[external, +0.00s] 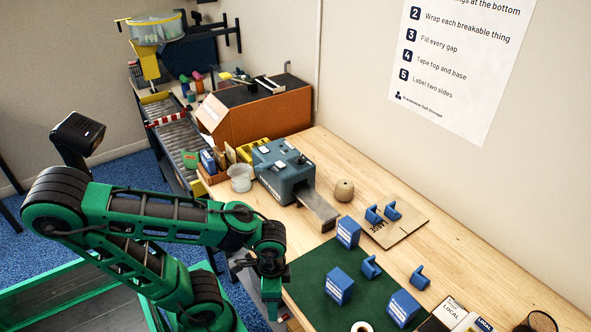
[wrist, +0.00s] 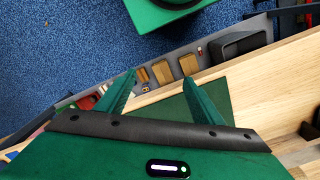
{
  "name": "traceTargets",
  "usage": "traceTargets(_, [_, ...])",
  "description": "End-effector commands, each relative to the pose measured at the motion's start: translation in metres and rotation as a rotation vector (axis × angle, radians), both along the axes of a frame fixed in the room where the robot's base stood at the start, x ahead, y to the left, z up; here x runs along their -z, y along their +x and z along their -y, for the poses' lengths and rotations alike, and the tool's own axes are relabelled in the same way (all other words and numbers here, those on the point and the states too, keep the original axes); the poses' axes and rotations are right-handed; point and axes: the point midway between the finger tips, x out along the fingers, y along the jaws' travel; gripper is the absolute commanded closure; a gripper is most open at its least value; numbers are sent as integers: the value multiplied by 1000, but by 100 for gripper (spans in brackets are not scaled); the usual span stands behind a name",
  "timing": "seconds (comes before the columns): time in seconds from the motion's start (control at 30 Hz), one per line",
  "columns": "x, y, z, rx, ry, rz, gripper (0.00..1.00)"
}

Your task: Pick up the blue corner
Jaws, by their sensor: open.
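Several small blue corners show in the external view. One blue corner (external: 370,267) stands on the green mat (external: 312,262), another (external: 419,278) is near the mat's right edge, and two more (external: 373,214) (external: 392,210) sit on a flat cardboard piece (external: 408,232). My gripper (external: 271,312) is at the table's front left edge, left of the mat and apart from all the corners. In the wrist view its two green fingers (wrist: 158,82) are spread with nothing between them. No blue corner can be made out in the wrist view.
Blue labelled boxes (external: 339,286) (external: 402,307) (external: 348,232) stand around the corners. A blue-grey machine (external: 283,172) with a metal chute is behind the mat. A ball of twine (external: 344,190) and a tape roll (external: 361,327) are nearby. An open drawer (wrist: 228,45) lies below the table edge.

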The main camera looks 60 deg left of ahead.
Motion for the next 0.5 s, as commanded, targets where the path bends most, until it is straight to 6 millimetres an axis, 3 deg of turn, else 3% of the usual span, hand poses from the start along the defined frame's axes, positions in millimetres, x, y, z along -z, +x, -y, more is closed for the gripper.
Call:
traceTargets(0.1, [-6,-10,0,4,0,13,39])
traceTargets(0.23, [-16,9,6,69,-5,12,39])
traceTargets(0.37, [-34,55,17,215,-14,9,39])
traceTargets(0.5, [-52,115,29,406,-22,12,39])
